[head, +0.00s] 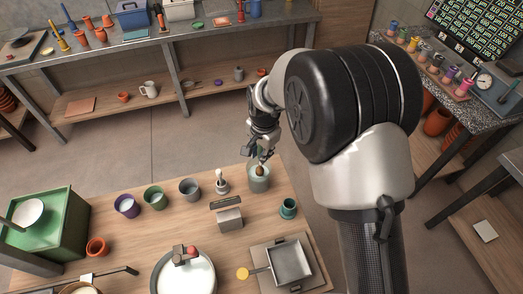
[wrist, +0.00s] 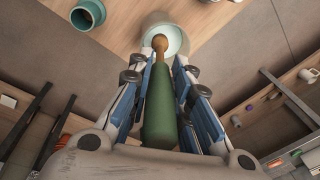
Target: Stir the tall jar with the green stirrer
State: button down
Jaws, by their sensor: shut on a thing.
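The tall jar (head: 258,184) is pale grey-green with light liquid inside and stands at the back right of the wooden table. It also shows at the top of the wrist view (wrist: 150,24). My gripper (head: 262,153) is above the jar, pointing down. In the wrist view my gripper (wrist: 164,60) is shut on the green stirrer (wrist: 159,115), whose thick green handle lies between the fingers. The stirrer's brown wooden end (wrist: 160,44) shows against the jar's mouth. I cannot tell how deep it reaches or whether it touches the liquid.
A teal mug (head: 288,208) stands right of the jar, and a white vessel with a rod (head: 222,183) stands left. A grey cup (head: 189,188), green cup (head: 155,198) and purple cup (head: 127,206) continue leftward. A grey block (head: 229,220) and metal tray (head: 292,262) are nearer.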

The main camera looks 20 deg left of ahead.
aim_at(260, 170)
jog(key=shift+w+a+f+b, duration=0.15)
jog(key=shift+f+b, duration=0.65)
jog(key=shift+f, duration=0.5)
jog(key=shift+w+a+f+b, duration=0.1)
jog(key=shift+w+f+b, duration=0.1)
jog(key=shift+f+b, duration=0.85)
jog(key=shift+w+a+f+b, duration=0.15)
jog(key=shift+f+b, duration=0.4)
jog(key=shift+f, duration=0.95)
